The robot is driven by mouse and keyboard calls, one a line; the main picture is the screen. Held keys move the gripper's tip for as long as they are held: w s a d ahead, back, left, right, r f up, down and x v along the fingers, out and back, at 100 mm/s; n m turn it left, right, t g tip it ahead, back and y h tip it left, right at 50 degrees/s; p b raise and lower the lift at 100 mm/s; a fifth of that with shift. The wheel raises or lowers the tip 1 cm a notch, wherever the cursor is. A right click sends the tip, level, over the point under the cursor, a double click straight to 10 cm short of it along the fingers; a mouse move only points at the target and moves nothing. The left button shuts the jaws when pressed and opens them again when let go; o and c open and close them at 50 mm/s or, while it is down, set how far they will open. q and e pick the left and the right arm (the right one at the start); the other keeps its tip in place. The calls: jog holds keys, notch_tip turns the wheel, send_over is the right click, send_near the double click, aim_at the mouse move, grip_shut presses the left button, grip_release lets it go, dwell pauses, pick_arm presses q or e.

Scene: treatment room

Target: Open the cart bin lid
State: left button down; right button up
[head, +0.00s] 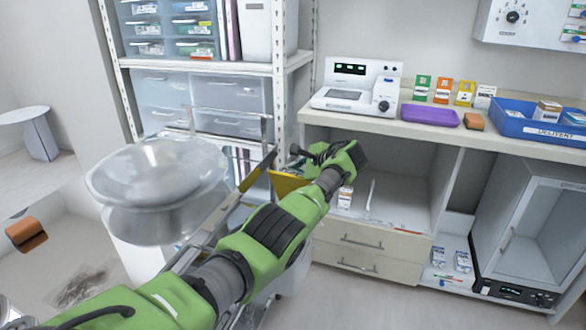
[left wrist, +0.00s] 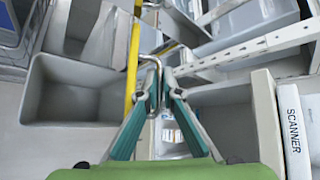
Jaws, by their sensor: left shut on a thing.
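My left gripper (head: 292,160) is at the end of the green arm, beside the upper edge of a yellow panel (head: 287,184), which looks like the cart bin lid. In the left wrist view its two teal fingers (left wrist: 160,88) are shut on a bent metal handle (left wrist: 153,64). The lid's yellow edge (left wrist: 132,62) runs just left of the handle and looks steeply tilted. A grey open bin (left wrist: 75,92) lies left of the fingers, and its inside looks empty. In the head view my arm hides most of the bin. My right gripper is not in view.
A shelf rack (head: 283,95) rises behind the lid. A counter (head: 440,127) with a white device (head: 352,88) and a blue tray (head: 540,126) is at the right. Floor at the lower right is free.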

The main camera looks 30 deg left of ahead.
pick_arm(q)
jog(key=shift+w+a+r+t, duration=0.2)
jog(key=shift+w+r+t, duration=0.5)
jog(key=shift+w+r, duration=0.45)
jog(key=c, duration=2.3)
grip_release()
jog(key=shift+c, duration=0.2)
jog(key=shift+o, duration=1)
jog(key=shift+s+f, duration=0.1)
jog(key=shift+f, duration=0.05)
jog(key=shift+o, duration=0.5)
jog(key=shift+s+f, duration=0.1)
jog(key=shift+f, duration=0.05)
